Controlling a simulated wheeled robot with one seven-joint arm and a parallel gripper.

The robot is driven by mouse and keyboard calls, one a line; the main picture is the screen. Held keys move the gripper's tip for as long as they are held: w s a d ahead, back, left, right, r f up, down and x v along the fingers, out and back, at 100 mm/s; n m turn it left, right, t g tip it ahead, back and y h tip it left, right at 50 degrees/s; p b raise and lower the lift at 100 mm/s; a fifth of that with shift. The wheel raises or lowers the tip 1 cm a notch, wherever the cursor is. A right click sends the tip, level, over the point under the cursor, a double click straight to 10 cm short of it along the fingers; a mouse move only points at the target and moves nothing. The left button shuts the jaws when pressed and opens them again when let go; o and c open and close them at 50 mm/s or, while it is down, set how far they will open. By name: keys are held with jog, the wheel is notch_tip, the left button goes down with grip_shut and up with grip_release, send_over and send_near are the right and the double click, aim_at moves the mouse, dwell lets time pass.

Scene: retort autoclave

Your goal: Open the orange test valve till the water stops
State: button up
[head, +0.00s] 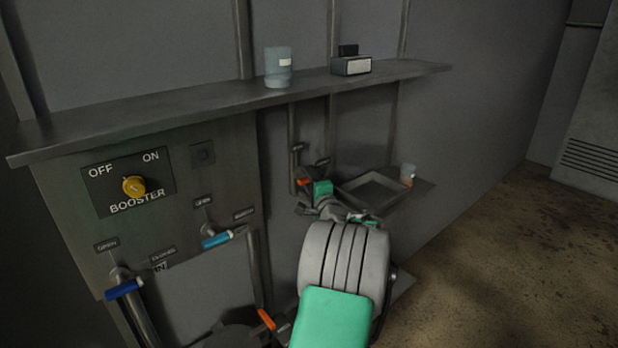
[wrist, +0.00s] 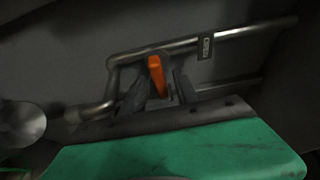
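An orange valve handle (head: 303,182) sits on the pipework below the shelf in the head view. In the wrist view the orange handle (wrist: 157,76) stands upright in front of a grey pipe. My gripper (wrist: 160,84) has its two dark fingers apart, one on each side of the handle, with a gap seeming to show beside it. In the head view my gripper (head: 303,207) is small and partly hidden by my wrist. Another orange handle (head: 267,319) is low on the wall pipes. I see no running water.
A panel holds a yellow BOOSTER knob (head: 134,187), a light blue handle (head: 216,241) and a dark blue handle (head: 124,289). A shelf (head: 200,98) bears a clear jar (head: 278,68) and a small box (head: 351,66). A tray (head: 352,190) and a cup (head: 407,175) are beyond my arm.

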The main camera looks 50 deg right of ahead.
jog(key=shift+w+d, duration=0.4)
jog(key=shift+w, duration=0.15)
jog(key=shift+c, duration=0.5)
grip_shut()
